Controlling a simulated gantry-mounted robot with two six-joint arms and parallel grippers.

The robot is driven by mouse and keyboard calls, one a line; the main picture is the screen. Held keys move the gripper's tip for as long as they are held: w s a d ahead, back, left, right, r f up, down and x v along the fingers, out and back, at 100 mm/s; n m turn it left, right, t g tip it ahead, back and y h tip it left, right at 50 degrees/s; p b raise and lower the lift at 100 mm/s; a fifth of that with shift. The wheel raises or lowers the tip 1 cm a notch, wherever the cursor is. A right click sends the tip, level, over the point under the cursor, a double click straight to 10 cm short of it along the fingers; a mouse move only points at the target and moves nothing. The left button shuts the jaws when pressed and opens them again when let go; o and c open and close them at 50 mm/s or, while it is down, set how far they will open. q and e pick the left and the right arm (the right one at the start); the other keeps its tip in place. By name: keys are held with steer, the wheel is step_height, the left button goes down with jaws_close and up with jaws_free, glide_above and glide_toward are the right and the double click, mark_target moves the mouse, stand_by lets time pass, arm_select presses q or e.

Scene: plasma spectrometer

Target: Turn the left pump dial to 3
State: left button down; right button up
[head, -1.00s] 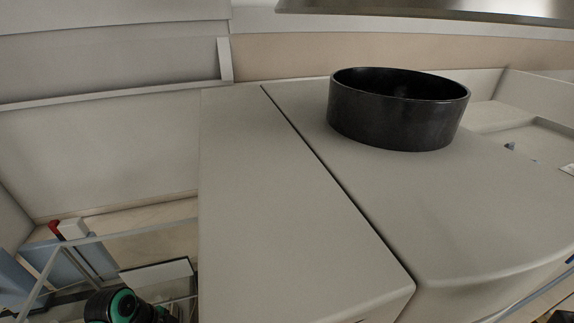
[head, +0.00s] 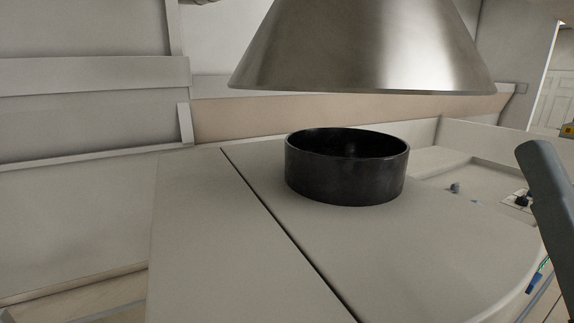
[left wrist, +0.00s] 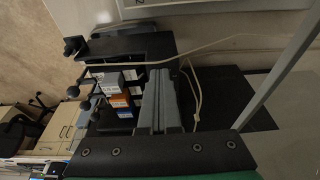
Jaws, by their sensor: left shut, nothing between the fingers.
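My left gripper (left wrist: 160,103) shows in the left wrist view as two grey fingers closed together with nothing between them. It points toward a dark unit (left wrist: 130,47) with coloured boxes and pale cables around it; whether it touches any of these I cannot tell. Dark round knobs, one at the left of this unit (left wrist: 72,91), show there. I cannot make out which, if any, is the left pump dial, nor any numbers. Neither gripper shows in the head view.
In the head view a black round collar (head: 346,180) stands on the pale instrument housing (head: 215,235), under a metal hood (head: 360,50). Small dark fittings (head: 522,199) sit at the right. In the left wrist view, a pale bar (left wrist: 285,70) slants across the right side.

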arm_select(q)
steer(key=shift+w, duration=0.2)
steer(key=shift+s+a, duration=0.2)
steer(key=shift+a, duration=0.15)
step_height(320, 180, up, 6)
steer(key=p, duration=0.6)
